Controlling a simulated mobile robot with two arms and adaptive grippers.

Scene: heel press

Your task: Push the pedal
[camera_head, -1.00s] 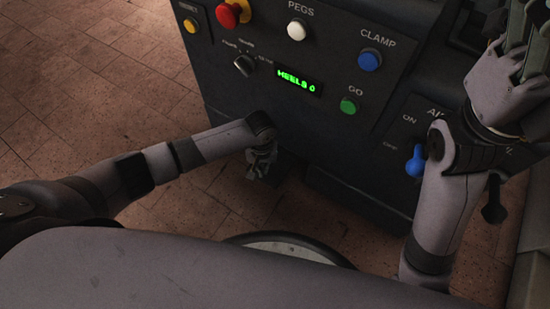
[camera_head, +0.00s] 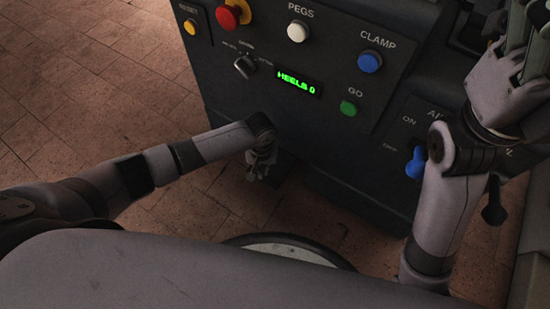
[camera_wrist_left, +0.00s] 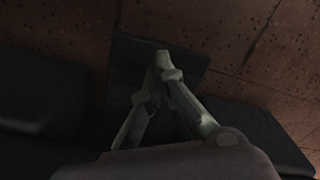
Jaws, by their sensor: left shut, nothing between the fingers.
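The pedal is a dark flat plate (camera_wrist_left: 131,72) low against the machine, between dark base parts in the left wrist view. In the head view a dark piece of it (camera_head: 284,166) shows just right of my left gripper. My left gripper (camera_head: 258,174) points down at the foot of the machine. In the left wrist view its fingers (camera_wrist_left: 163,62) are closed together, empty, and lie over the plate. I cannot tell whether the tips touch it. My right gripper (camera_head: 520,55) is raised at the upper right, partly cut off, and its opening is unclear.
The machine's front panel (camera_head: 320,125) has a green display (camera_head: 297,83) reading "HEELS 0", a green button (camera_head: 348,107), a blue button (camera_head: 369,61), a white button (camera_head: 297,31) and a red knob (camera_head: 229,15). A blue lever (camera_head: 415,163) is at the right. Brick floor is clear at the left.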

